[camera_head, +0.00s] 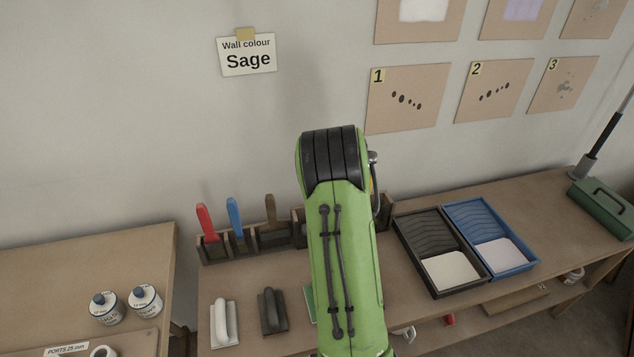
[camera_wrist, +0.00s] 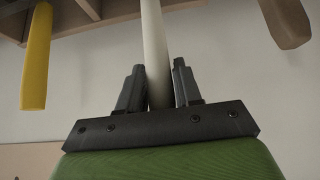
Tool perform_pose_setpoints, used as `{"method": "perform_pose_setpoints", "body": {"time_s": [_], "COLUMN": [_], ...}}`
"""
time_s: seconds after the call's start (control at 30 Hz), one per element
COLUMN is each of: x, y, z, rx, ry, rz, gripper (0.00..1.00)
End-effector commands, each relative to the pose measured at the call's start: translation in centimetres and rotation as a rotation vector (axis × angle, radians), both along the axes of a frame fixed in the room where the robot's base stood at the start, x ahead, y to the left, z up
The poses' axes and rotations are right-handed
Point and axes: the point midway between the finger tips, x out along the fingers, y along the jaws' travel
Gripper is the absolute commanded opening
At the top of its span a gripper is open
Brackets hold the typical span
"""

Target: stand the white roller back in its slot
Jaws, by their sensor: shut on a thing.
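In the wrist view, my gripper (camera_wrist: 158,66) is shut on the white roller (camera_wrist: 154,30), with one dark finger on each side of its pale, slim handle. The handle runs up past the fingertips to the top edge of the picture, beside the wooden rack (camera_wrist: 98,10). I cannot tell whether the roller is in a slot or only in front of the rack. In the head view, the rack (camera_head: 218,254) stands at the back of the bench; my green arm hides my gripper, the roller and part of the rack.
A yellow handle (camera_wrist: 36,60) and a brown handle (camera_wrist: 285,22) flank the roller in the wrist view. The rack also holds red (camera_head: 206,222) and blue (camera_head: 234,216) handled tools. A black tray (camera_head: 408,238) and a blue tray (camera_head: 525,265) lie right of my arm.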

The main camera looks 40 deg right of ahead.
Motion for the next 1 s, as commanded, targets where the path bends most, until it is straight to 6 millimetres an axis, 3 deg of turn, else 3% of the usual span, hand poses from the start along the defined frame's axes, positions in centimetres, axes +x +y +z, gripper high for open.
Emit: {"method": "perform_pose_setpoints", "body": {"time_s": [1.0], "x": [0.0], "y": [0.0], "z": [-2.1], "rx": [0.0], "ry": [-0.001], "rz": [0.0], "gripper": [0.0]}}
